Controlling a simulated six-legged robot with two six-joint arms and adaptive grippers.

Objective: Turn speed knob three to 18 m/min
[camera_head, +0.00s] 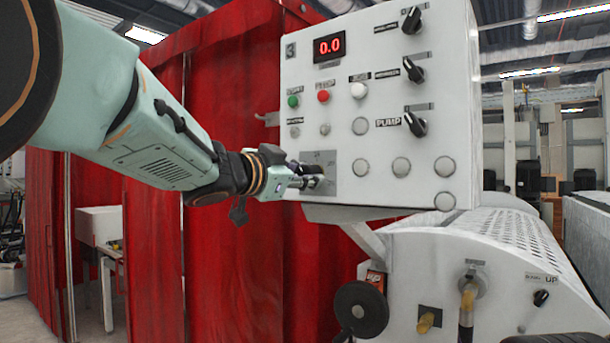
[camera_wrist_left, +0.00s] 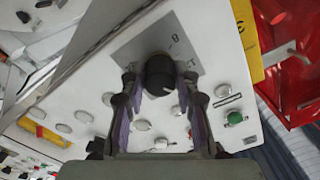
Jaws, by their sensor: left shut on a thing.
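Speed knob three is a black round knob (camera_wrist_left: 160,75) on a grey plate (camera_wrist_left: 128,52) in the left wrist view. In the head view the grey plate (camera_head: 327,162) sits low on the left of the white control panel, and the gripper partly hides the knob. My left gripper (camera_head: 306,180) reaches the knob from the left. In the left wrist view its two fingers (camera_wrist_left: 160,95) are shut on the knob, one on each side. The red display (camera_head: 329,47) beside the number 3 reads 0.0. My right gripper is not in view.
The white panel (camera_head: 430,115) also carries a green button (camera_head: 293,101), a red button (camera_head: 323,96), a white button (camera_head: 359,90) and black switches (camera_head: 412,70). A red curtain (camera_head: 225,90) hangs behind my left arm. A white machine (camera_head: 450,255) stands below the panel.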

